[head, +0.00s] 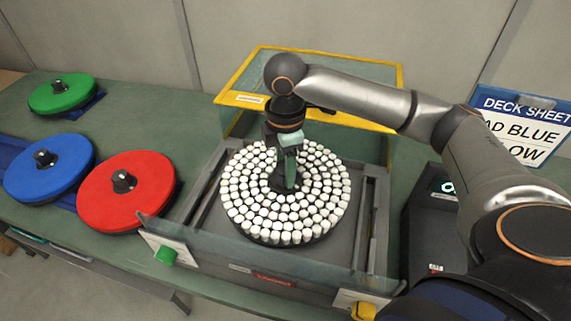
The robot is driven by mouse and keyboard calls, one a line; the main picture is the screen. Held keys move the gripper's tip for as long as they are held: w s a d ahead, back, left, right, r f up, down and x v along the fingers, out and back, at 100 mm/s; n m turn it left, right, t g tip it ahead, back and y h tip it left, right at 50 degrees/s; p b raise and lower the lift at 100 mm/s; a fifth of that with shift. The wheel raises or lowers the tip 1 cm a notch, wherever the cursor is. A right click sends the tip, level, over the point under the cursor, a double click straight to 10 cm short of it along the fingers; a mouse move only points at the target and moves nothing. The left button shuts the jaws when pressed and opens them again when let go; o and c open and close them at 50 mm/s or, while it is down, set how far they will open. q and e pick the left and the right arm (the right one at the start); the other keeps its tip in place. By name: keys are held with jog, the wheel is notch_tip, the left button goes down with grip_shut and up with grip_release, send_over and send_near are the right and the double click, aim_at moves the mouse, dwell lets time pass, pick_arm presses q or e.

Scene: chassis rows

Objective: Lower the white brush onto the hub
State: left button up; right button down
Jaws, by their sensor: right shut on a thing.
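The white brush (250,208) is a round disc of many white bristle tufts, sitting within the grey chassis (205,200) in the middle of the view. My right gripper (286,180) reaches down over its centre from above and is shut on the brush's middle. The hub is hidden under the brush and gripper, and I cannot tell whether the brush touches it. My left gripper is not in view.
A red disc (120,205), a blue disc (55,160) and a green disc (62,88) lie on the bench at left. A yellow-edged clear cover (240,85) stands behind the chassis. A deck sheet sign (525,125) stands at right.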

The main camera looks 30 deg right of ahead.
jog(key=shift+f, duration=1.15)
dwell(0.6)
